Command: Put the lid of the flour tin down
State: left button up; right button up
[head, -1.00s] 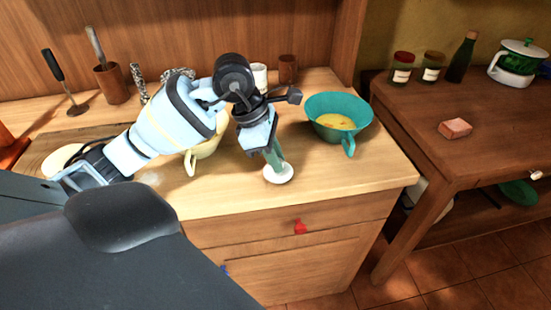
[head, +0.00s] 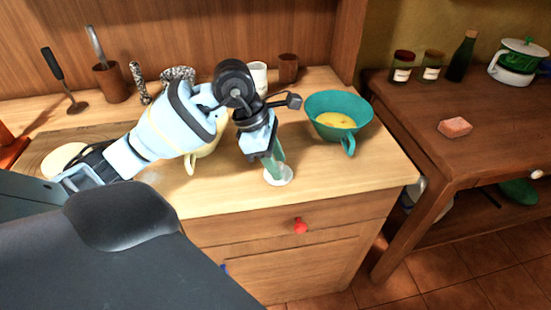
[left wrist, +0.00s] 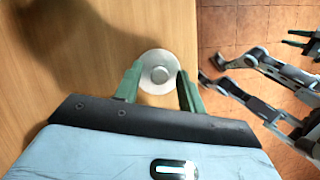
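The lid, a small white disc with a round knob, lies on the wooden counter near its front edge in the head view (head: 286,180). In the left wrist view the lid (left wrist: 160,88) shows from above, its knob in the middle. My left gripper (left wrist: 160,70) points down over it, with a green finger on each side and clear gaps between the fingers and the knob. It also shows in the head view (head: 275,168). My right arm shows at the right of the left wrist view; its gripper is too small and cut off to judge. I cannot make out the flour tin for sure.
A teal pan (head: 313,103) with yellow contents stands right of my left gripper. A cream vessel (head: 203,148) is partly behind my arm. A white cup (head: 259,75) and brown cup (head: 288,68) stand at the back. The counter's front right is clear.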

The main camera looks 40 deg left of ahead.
pick_arm(q)
jog(key=shift+r, duration=0.3)
jog(key=v, duration=1.1)
jog(key=shift+a+r+p, duration=0.15)
jog(key=shift+r+p, duration=0.15)
jog(key=shift+s+f, duration=0.1)
